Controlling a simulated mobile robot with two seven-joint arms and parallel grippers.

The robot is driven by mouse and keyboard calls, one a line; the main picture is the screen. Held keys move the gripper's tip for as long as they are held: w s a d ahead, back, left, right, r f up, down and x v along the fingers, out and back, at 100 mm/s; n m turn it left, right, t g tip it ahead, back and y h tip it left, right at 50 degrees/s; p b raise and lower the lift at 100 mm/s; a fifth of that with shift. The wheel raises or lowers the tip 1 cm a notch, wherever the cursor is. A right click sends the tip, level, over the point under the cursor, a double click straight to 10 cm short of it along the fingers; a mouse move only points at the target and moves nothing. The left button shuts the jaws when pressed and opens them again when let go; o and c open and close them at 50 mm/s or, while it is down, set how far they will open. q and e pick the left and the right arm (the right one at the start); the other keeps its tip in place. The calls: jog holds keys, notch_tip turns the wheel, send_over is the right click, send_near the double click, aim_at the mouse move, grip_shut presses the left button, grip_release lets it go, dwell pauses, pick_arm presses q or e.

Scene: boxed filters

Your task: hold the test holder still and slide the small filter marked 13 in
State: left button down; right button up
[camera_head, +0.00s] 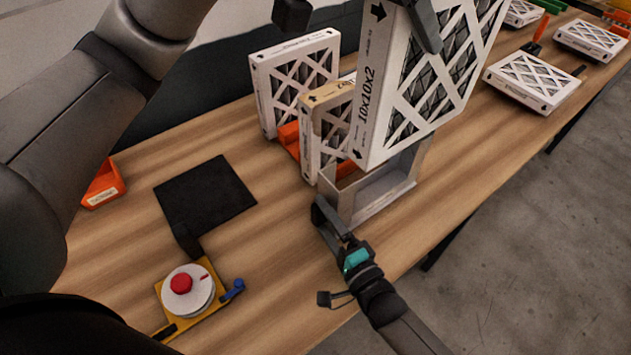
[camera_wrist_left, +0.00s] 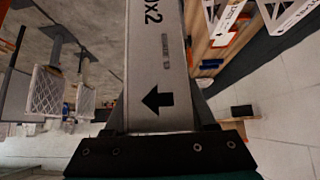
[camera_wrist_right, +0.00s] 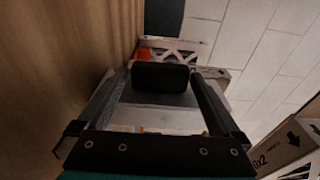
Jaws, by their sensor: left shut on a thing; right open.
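My left gripper (camera_head: 424,30) is shut on a white boxed filter (camera_head: 366,95) printed 10x10x2, with a white lattice over dark pleats. I cannot read a 13 on it. It is upright, slightly tilted, above the test holder (camera_head: 388,198), a pale open-topped frame near the table's front edge. The filter's lower edge overlaps the holder's top in the head view; I cannot tell whether they touch. The left wrist view shows the filter's edge (camera_wrist_left: 158,60) between the fingers. My right gripper (camera_head: 333,216) is open at the holder's left end; the right wrist view shows the holder (camera_wrist_right: 155,118) between its fingers.
Two more filters, one white (camera_head: 296,75) and one tan-edged (camera_head: 318,125), stand in orange supports behind the holder. A black mat (camera_head: 205,195), a red-buttoned device (camera_head: 187,290) and an orange bin (camera_head: 103,185) are left. Flat filters (camera_head: 533,80) lie right.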

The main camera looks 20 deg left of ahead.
aim_at(314, 204)
jog(key=shift+x, duration=2.25)
jog(key=c, duration=1.5)
pick_arm(q)
jog(key=shift+w+a, duration=0.1)
jog(key=shift+w+a, duration=0.75)
jog(key=shift+a, duration=0.25)
jog(key=shift+w+a, duration=0.75)
jog(key=shift+a, duration=0.25)
